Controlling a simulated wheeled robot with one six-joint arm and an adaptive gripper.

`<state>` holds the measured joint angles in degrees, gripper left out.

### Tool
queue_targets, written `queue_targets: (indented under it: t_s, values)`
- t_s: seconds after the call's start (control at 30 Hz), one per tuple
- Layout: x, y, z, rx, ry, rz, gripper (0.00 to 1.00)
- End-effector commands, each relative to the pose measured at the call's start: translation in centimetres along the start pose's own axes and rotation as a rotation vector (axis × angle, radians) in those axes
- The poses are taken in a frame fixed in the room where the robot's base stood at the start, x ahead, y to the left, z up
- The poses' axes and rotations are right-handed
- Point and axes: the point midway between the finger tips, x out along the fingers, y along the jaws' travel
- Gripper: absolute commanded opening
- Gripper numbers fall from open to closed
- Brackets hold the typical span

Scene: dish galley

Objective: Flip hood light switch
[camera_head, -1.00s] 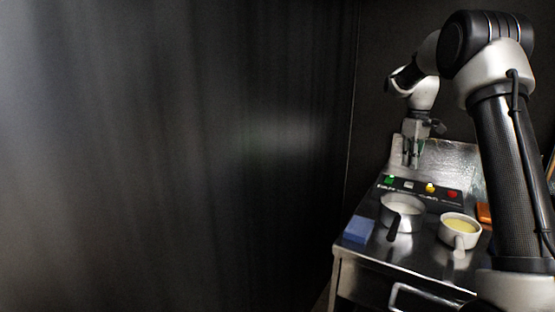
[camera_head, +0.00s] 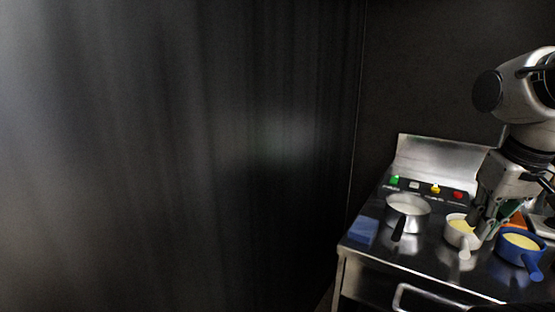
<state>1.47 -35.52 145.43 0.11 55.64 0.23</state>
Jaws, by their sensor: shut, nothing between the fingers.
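A dark control panel (camera_head: 425,190) lies along the back of the steel counter. It carries a green switch (camera_head: 395,180), a white one (camera_head: 414,185), a yellow one (camera_head: 435,188) and a red one (camera_head: 458,195). The labels are too small to read, so I cannot tell which is the hood light switch. My gripper (camera_head: 480,231) is shut and empty, pointing down to the right of the panel. Its tips are close beside the white pan with yellow contents (camera_head: 462,244); I cannot tell whether they touch it.
A steel pan (camera_head: 420,226) with a black handle stands in front of the panel. A blue block (camera_head: 363,231) lies at the left edge. A blue pan (camera_head: 510,253) with yellow contents stands at the right. An orange thing (camera_head: 518,218) is partly hidden behind my gripper.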

Motion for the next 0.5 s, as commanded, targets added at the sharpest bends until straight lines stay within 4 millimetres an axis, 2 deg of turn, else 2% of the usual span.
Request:
queue_targets:
  t_s: [0.07,0.2,0.4,0.5]
  values:
    - [-0.8,-0.2,0.6,-0.010,0.051,-0.003,0.00]
    - [-2.2,-0.4,0.6,-0.020,0.112,-0.006,0.00]
    - [-2.4,-0.5,0.5,-0.025,0.123,-0.008,0.00]
    - [-1.9,-0.3,0.5,-0.019,0.099,-0.006,0.00]
